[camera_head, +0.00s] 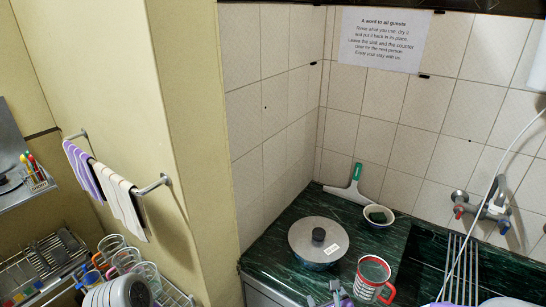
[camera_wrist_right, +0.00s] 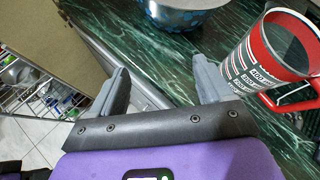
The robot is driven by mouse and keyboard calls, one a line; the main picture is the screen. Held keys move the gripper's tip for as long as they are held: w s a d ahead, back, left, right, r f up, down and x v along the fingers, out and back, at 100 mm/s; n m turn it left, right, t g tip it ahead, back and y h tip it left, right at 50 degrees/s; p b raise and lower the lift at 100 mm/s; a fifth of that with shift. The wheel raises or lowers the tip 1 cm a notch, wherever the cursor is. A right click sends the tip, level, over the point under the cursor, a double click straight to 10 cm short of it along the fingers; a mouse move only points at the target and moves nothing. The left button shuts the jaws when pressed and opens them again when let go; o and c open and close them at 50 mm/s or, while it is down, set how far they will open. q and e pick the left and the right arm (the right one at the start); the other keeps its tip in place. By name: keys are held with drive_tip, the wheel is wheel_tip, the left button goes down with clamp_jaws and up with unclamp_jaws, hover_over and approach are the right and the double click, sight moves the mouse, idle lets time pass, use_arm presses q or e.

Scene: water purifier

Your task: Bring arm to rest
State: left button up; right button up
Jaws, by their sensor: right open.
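My right gripper (camera_head: 335,297) shows at the bottom edge of the head view, low in front of the counter. In the right wrist view its two grey fingers (camera_wrist_right: 162,88) are spread apart with nothing between them. The red measuring cup (camera_head: 372,280) stands on the counter just to the right of the gripper. In the right wrist view the cup (camera_wrist_right: 262,55) is beyond the right finger; I cannot tell how wide the gap is. My left gripper does not show in either view.
On the dark green counter (camera_head: 265,256) are a lidded pot (camera_head: 318,241), a small bowl (camera_head: 379,216) and a squeegee (camera_head: 350,188). A sink with a tap (camera_head: 486,207) is at right. A dish rack (camera_head: 175,297) and towel rail (camera_head: 153,187) are at left.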

drive_tip(key=s+a+f+n+g+y, duration=0.1)
drive_tip(key=s+f+n+g, duration=0.4)
drive_tip(key=s+f+n, duration=0.5)
drive_tip(key=s+a+f+n+g+y, duration=0.2)
drive_tip(key=s+a+f+n+g, duration=0.2)
drive_tip(key=s+f+n, duration=0.6)
wheel_tip(320, 180, down, 4)
drive_tip(key=n+g, duration=0.1)
drive_tip(key=n, duration=0.8)
drive_tip(key=shift+s+g, duration=0.2)
drive_tip(key=shift+g, duration=0.2)
